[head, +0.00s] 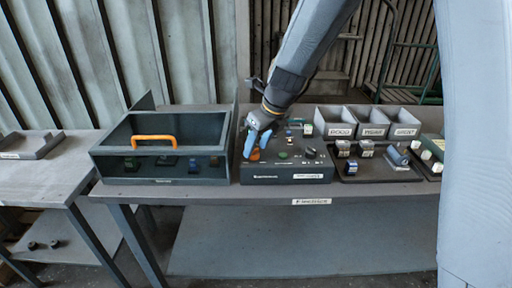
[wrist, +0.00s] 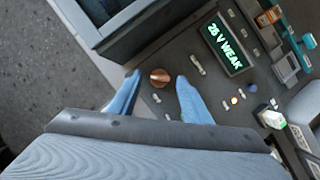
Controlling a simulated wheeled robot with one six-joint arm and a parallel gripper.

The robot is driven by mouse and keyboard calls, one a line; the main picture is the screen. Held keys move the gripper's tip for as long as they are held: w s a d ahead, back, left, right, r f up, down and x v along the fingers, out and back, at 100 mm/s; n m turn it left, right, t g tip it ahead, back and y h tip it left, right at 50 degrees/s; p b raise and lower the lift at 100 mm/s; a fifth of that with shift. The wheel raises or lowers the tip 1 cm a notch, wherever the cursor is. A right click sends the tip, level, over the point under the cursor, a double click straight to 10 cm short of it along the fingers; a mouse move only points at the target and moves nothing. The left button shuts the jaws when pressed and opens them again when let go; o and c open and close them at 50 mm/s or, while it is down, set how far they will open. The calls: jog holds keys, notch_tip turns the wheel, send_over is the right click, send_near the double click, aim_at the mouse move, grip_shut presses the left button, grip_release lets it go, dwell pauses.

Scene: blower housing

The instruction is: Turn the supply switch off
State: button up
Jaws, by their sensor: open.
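A dark control box (head: 290,176) stands on the bench, and its panel fills much of the wrist view (wrist: 195,90). A round copper-orange knob (wrist: 160,77) sits on the panel, also visible in the head view (head: 255,154). My gripper (wrist: 158,80) is open, its two blue fingers on either side of the knob, with visible gaps to it. My gripper also shows over the box's left part in the head view (head: 251,143). A small pale toggle (wrist: 198,65) lies right of the knob. I cannot read which control is the supply switch.
A lit display (wrist: 226,45) reads about "28 V WEAK". A dark open bin (head: 160,172) with an orange handle (head: 153,138) stands close left of the box. Grey labelled bins (head: 373,133) and a parts tray (head: 375,175) stand right.

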jog(key=shift+w+a+f, duration=0.15)
jog(key=shift+w+f, duration=0.05)
jog(key=shift+f, duration=0.4)
jog(key=c, duration=1)
jog(key=shift+c, duration=0.2)
